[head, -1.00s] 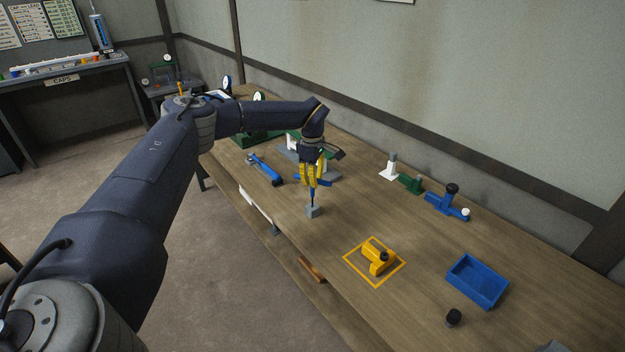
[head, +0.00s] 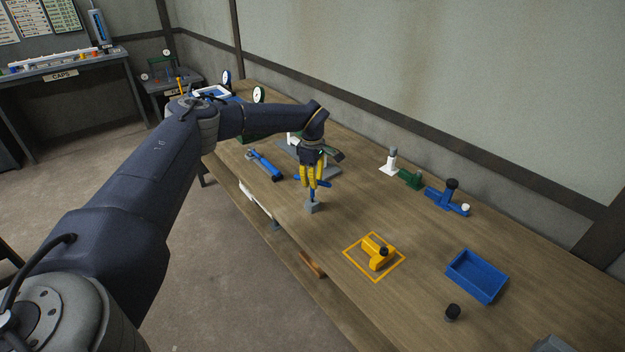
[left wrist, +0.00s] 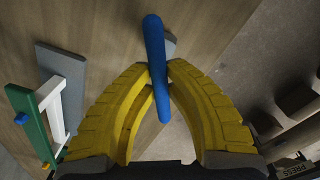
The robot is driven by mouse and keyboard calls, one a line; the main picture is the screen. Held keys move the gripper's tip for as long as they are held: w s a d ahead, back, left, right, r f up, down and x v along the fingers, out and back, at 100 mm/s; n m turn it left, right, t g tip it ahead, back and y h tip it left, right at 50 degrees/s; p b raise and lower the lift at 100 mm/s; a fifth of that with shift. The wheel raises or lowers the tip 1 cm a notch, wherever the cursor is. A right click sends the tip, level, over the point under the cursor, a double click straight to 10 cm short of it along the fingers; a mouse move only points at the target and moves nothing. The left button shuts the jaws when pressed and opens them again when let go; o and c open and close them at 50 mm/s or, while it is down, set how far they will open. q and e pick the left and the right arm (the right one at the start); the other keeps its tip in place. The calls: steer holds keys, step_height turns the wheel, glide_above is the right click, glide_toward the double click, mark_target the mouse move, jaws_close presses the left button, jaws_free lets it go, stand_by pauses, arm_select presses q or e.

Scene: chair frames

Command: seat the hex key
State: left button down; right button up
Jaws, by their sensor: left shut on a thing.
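The blue hex key (left wrist: 155,60) is held between the yellow fingers of my left gripper (left wrist: 158,72). In the left wrist view its long arm runs across the fingertips. In the head view my left gripper (head: 313,185) is over a small grey block (head: 313,207) near the table's front edge. The key's lower part (head: 313,195) points down at the block's top. I cannot tell how deep its tip sits in the block, or whether it only touches it. My right gripper does not show.
A yellow part (head: 376,251) lies inside a yellow outlined square on the table. Blue (head: 448,201) and green (head: 408,178) fixtures stand near the wall. A blue tool (head: 265,165) lies left of the gripper.

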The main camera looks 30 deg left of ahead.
arm_select(q)
steer(key=shift+f, duration=0.55)
steer(key=c, duration=1.3)
jaws_free()
steer(key=shift+c, duration=0.2)
step_height(320, 180, up, 12)
steer(key=shift+s, duration=0.15)
